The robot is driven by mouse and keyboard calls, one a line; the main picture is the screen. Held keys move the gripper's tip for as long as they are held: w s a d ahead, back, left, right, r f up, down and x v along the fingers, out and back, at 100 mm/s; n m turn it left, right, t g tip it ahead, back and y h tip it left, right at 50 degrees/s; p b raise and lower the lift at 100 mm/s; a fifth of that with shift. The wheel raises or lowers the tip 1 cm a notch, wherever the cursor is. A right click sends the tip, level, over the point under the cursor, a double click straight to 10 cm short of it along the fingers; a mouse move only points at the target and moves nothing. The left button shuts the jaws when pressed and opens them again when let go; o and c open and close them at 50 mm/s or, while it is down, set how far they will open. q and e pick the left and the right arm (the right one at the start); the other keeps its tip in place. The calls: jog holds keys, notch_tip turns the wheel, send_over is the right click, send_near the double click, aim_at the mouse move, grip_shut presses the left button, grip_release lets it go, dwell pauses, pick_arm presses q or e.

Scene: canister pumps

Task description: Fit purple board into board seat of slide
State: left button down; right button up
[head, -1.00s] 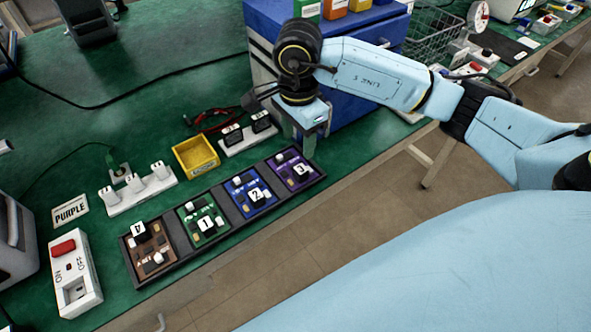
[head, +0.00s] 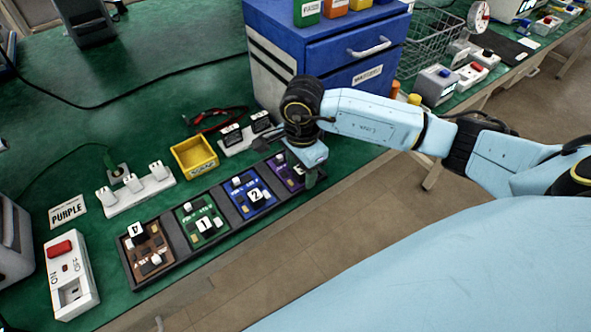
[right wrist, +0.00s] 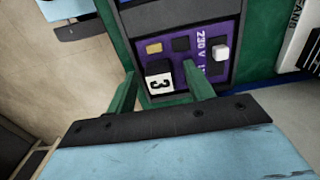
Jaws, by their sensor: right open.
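The purple board (head: 283,170) lies in the right-hand end compartment of a dark tray (head: 176,280). In the head view my right gripper (head: 308,176) is over its right part and hides some of it. My left gripper is not in view. I cannot make out a slide or board seat for certain.
Blue (head: 247,200), green (head: 196,213) and brown (head: 148,262) boards fill the other tray compartments. A blue cabinet (head: 340,60) is behind.

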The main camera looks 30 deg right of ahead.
jog(key=c, duration=1.1)
